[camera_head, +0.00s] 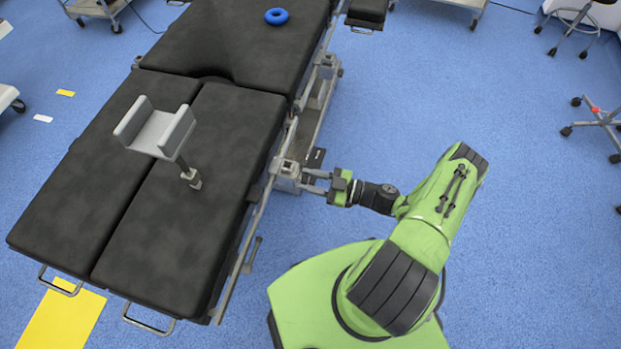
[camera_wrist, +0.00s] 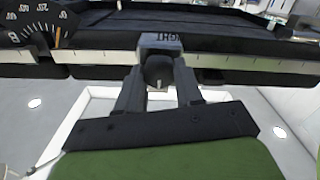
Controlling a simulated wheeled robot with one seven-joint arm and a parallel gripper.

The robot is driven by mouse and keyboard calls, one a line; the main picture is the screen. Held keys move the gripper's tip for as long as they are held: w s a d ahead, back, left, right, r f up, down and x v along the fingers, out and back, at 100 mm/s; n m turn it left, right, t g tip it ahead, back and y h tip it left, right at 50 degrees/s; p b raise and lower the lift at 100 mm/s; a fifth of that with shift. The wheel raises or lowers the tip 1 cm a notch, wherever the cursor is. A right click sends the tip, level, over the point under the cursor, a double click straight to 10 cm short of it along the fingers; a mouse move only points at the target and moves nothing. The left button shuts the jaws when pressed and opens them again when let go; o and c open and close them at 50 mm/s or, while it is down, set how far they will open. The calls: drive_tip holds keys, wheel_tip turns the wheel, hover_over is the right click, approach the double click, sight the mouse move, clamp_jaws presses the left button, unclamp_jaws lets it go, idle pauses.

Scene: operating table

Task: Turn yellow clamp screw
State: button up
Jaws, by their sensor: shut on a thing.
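A grey clamp block (camera_head: 287,166) sits on the side rail of the black operating table (camera_head: 229,140). My gripper (camera_head: 304,181) reaches it from the right, at the table's long edge. In the wrist view, my gripper's two grey fingers (camera_wrist: 158,82) are shut on a dark round screw knob (camera_wrist: 157,69) with a small light mark. The knob sits under a grey block (camera_wrist: 160,41) with partly hidden lettering. The knob looks dark, and I see no yellow on it. In the head view my fingers hide the knob.
A dark dial (camera_wrist: 40,24) with numbers and a yellow pointer is at the wrist view's upper left. Wheeled stools stand far right. Blue floor (camera_head: 530,240) is clear at right.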

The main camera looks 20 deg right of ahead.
drive_tip(key=shift+f, duration=0.15)
drive_tip(key=o, duration=1)
drive_tip(key=shift+o, duration=0.2)
drive_tip(key=v, duration=1.5)
drive_tip(key=shift+s+d, duration=0.25)
drive_tip(key=shift+d, duration=0.1)
